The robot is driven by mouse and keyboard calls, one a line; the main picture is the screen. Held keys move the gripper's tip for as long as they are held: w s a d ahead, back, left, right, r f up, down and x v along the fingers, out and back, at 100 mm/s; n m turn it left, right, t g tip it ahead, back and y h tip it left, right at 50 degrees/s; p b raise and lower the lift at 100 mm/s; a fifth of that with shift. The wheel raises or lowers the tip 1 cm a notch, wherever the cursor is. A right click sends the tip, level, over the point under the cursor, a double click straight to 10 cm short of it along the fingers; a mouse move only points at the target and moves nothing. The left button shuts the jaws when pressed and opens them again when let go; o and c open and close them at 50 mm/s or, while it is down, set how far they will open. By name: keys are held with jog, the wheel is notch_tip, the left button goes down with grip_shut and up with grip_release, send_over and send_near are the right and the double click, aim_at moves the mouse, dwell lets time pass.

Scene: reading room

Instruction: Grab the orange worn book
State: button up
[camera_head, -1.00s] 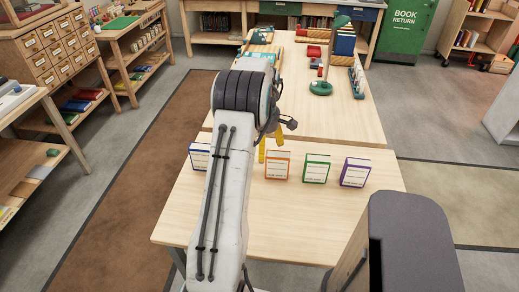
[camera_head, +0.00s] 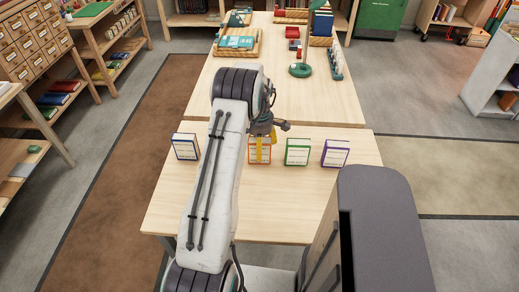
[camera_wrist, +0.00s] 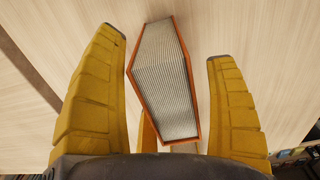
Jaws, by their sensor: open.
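The orange book (camera_head: 260,155) stands upright on the near table, partly hidden behind my gripper in the head view. In the wrist view the orange book (camera_wrist: 165,75) shows its page edges and orange cover rims between my two yellow fingers. My gripper (camera_wrist: 168,55) is open, with one finger on each side of the book. A gap shows on both sides; the left finger is nearer to the book at its far end. In the head view my gripper (camera_head: 262,145) is at the book, and its fingers are mostly hidden.
On the same table (camera_head: 270,200) stand a blue-edged book (camera_head: 185,147) to the left, and a green-edged book (camera_head: 297,152) and a purple-edged book (camera_head: 335,154) to the right. A green lamp (camera_head: 300,70) stands on the table behind. The near tabletop front is clear.

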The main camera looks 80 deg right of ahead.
jog(key=shift+f, duration=0.25)
jog(key=shift+c, duration=0.5)
jog(key=c, duration=1.3)
jog(key=shift+o, duration=0.2)
jog(key=shift+r, duration=0.1)
